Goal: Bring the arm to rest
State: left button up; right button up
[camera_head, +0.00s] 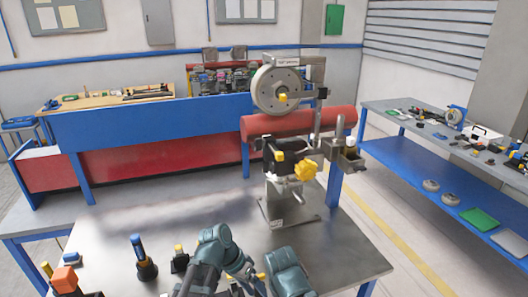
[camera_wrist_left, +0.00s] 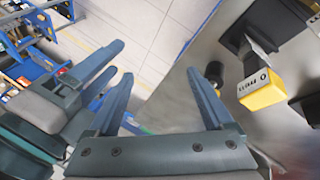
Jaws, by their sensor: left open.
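The coaster train assembly stands on the metal table (camera_head: 130,225), with a grey wheel (camera_head: 277,88), a red tube (camera_head: 297,123) and a yellow star-shaped knob (camera_head: 305,170) on a metal stand (camera_head: 288,205). My left gripper (camera_wrist_left: 160,78) is open and empty in the left wrist view, its two blue fingers apart. In the head view my teal arm parts show low over the near table, and the fingers are hard to make out there. Another teal and blue gripper-like part of mine shows at the left of the wrist view; its jaws are unclear.
A yellow-ended black tool (camera_wrist_left: 262,90) lies near my left gripper in the wrist view. A blue-handled tool (camera_head: 142,258) and an orange block (camera_head: 64,279) stand on the table's near left. A side bench (camera_head: 415,125) with parts is at right. The table's left middle is clear.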

pick_arm(q)
jog(key=s+a+f+n+t+y, duration=0.1)
jog(key=s+a+f+n+y, duration=0.2)
jog(key=s+y, duration=0.3)
jog(key=shift+a+n+y+b, duration=0.3)
jog(key=shift+a+n+y, duration=0.1)
